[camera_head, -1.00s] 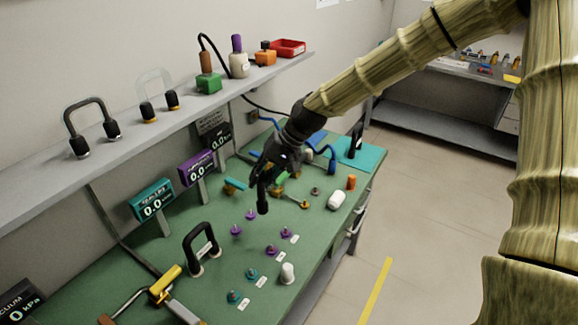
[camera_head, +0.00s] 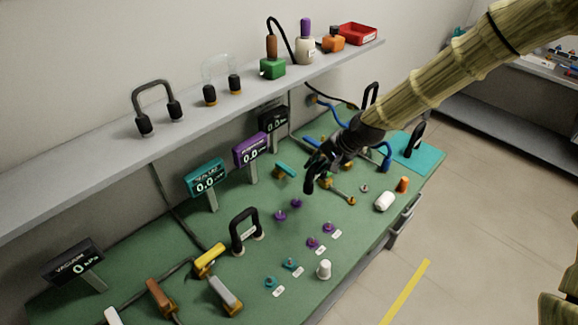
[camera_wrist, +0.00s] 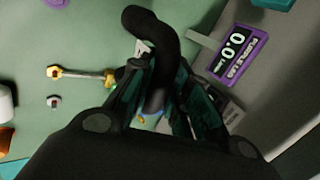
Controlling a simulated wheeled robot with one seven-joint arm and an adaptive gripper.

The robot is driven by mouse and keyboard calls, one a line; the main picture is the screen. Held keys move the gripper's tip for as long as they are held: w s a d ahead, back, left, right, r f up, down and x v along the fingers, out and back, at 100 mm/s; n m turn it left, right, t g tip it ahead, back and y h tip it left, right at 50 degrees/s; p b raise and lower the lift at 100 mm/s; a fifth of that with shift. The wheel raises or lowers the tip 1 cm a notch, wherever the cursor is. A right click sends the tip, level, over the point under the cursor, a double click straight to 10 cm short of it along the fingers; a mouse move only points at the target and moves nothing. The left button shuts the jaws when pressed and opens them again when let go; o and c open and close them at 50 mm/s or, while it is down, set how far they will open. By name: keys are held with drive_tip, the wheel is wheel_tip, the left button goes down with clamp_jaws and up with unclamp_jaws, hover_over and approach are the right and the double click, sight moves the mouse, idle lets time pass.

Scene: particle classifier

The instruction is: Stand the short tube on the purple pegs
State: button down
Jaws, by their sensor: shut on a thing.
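My gripper (camera_head: 325,163) is shut on a black bent tube (camera_head: 309,184), which looks like the short tube. In the wrist view the tube (camera_wrist: 150,25) passes between the fingers (camera_wrist: 155,95) and its curved end sticks out beyond them. Its other end is partly hidden by the gripper. In the head view the tube hangs above the bench, behind the purple pegs. Two purple pegs (camera_head: 296,202) stand nearest below it. Two more purple pegs (camera_head: 313,242) with small white labels stand nearer the bench's front edge. All these pegs are bare.
A black arched tube (camera_head: 234,232) with a label stands left of the pegs. Teal pegs (camera_head: 270,282) and a white cylinder (camera_head: 324,270) are in front. A purple display (camera_head: 251,151) and a teal display (camera_head: 205,177) stand behind. The shelf (camera_head: 190,107) overhangs the bench's back.

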drive_tip(key=a+f+m+p, duration=0.1)
drive_tip(key=a+f+p, duration=0.1)
drive_tip(key=a, duration=0.6)
drive_tip(key=shift+a+f+m+t+h+p, duration=0.15)
drive_tip(key=shift+f+m+t+h+p, duration=0.25)
drive_tip(key=shift+p, duration=0.1)
drive_tip(key=shift+s, duration=0.15)
drive_tip(key=shift+f+b, duration=1.65)
drive_tip(key=shift+f, duration=1.25)
drive_tip(key=shift+f+b, duration=0.95)
drive_tip(key=shift+f, duration=0.8)
drive_tip(key=c, duration=1.3)
unclamp_jaws()
drive_tip(key=v, duration=1.2)
